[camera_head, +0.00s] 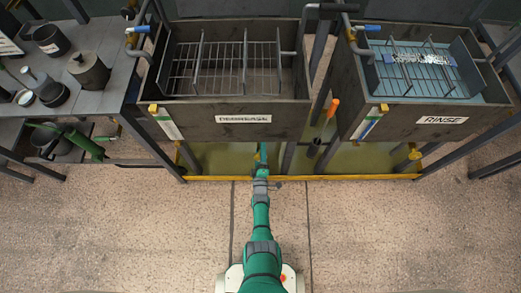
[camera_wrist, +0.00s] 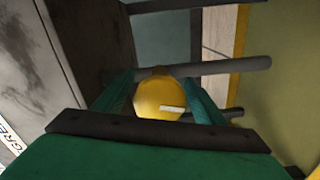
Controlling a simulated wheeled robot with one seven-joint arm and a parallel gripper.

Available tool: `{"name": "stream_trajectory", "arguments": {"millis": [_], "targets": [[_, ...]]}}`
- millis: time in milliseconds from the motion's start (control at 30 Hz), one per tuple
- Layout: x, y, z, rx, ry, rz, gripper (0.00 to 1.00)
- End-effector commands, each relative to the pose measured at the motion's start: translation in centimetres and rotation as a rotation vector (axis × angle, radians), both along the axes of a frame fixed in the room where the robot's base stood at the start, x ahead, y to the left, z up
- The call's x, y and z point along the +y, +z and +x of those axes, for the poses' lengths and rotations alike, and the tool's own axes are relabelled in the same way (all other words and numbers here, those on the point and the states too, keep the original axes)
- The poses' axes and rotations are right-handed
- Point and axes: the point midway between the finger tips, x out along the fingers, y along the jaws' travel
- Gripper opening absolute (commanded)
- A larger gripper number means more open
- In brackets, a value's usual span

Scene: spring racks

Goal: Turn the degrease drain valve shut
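The degrease tank (camera_head: 190,121) is labelled DEGREASE and stands at centre left in the head view. My gripper (camera_head: 262,153) reaches under its front edge, where the tank shades it and the valve is hidden. In the wrist view my gripper (camera_wrist: 160,85) has its two green fingers apart. A rounded yellow valve part (camera_wrist: 152,96) with a small pale bar on it sits between them. A dark pipe (camera_wrist: 235,70) runs across behind. I cannot tell whether the fingers touch the yellow part, nor which way the valve is turned.
The rinse tank (camera_head: 390,118) stands to the right, with a yellow valve part (camera_head: 415,154) below. An orange-handled item (camera_head: 333,107) hangs between the tanks. A yellow-edged catch basin (camera_head: 345,177) lies underneath. A bench (camera_head: 108,101) with pots is at left. The floor in front is clear.

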Motion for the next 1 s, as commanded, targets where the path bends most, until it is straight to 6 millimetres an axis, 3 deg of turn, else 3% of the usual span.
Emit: {"name": "stream_trajectory", "arguments": {"millis": [33,133,167,567,1000], "targets": [[0.0,0.0,-0.01,0.0,0.0,0.0,0.53],[-0.01,0.0,-0.02,0.0,0.0,0.0,0.29],[0.0,0.0,-0.02,0.0,0.0,0.0,0.26],[0.0,-0.02,-0.04,0.0,0.0,0.063,0.26],[0.0,-0.08,-0.06,0.001,-0.001,0.413,0.26]]}}
